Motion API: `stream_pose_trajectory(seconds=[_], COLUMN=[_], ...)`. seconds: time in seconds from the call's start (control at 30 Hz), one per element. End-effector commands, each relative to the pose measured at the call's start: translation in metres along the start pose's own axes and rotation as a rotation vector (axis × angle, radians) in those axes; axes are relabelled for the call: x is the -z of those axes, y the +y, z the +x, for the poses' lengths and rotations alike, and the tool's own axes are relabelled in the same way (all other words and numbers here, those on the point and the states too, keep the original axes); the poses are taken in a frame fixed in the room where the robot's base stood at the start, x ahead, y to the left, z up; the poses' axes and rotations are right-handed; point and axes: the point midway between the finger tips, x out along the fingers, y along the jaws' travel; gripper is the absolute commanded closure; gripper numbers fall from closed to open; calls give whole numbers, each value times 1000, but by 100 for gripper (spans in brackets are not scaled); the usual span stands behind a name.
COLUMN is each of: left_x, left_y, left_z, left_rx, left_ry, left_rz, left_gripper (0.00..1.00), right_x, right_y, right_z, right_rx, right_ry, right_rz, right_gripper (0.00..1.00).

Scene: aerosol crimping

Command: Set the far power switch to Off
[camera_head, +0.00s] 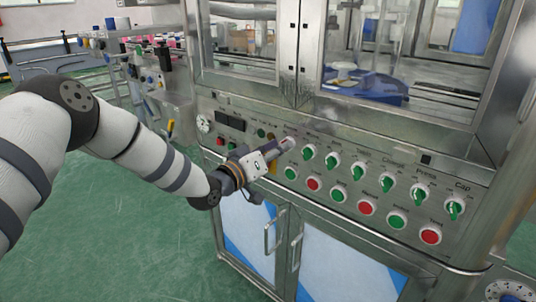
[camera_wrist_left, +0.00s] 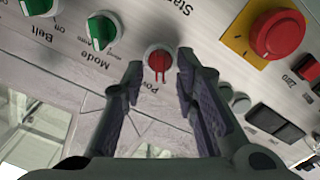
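The power switch (camera_wrist_left: 158,60) is a small red rotary knob on a white base, with a partly hidden label beginning "Pow". In the left wrist view its ridge runs roughly up and down the picture; I cannot read its position marks. My left gripper (camera_wrist_left: 160,78) is open, with one finger on each side of the knob near the tips. I cannot tell whether the fingers touch it. In the head view my left gripper (camera_head: 287,146) reaches the control panel (camera_head: 325,207) and hides the switch. My right gripper is not in view.
Green selector knobs (camera_head: 332,160) line the panel to the right, above green and red push buttons (camera_head: 365,207). In the left wrist view a red emergency button (camera_wrist_left: 277,33) on a yellow plate lies close by, with the Mode knob (camera_wrist_left: 103,30) on the other side.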

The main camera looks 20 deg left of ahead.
Motion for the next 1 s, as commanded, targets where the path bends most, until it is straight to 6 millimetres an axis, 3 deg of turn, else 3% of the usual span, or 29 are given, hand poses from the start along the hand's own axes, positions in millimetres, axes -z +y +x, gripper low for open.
stream_pose_trajectory(seconds=[0.2, 0.4, 0.9, 0.97, 1.0], left_x=[1, 0, 0, -6, -18], left_y=[0, 0, 0, 0, -1], left_z=[-60, -97, -105, -106, -109], left_rx=[3, 2, 2, 8, 22], left_ry=[1, 0, 0, -16, -49], left_rz=[-6, -2, -1, -3, -7], left_gripper=[72, 72, 72, 72, 72], right_x=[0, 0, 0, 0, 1], right_y=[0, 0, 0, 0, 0], right_z=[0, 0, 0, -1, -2], right_rx=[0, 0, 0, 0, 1], right_ry=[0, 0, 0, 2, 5], right_rz=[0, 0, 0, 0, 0], right_gripper=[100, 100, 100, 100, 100])
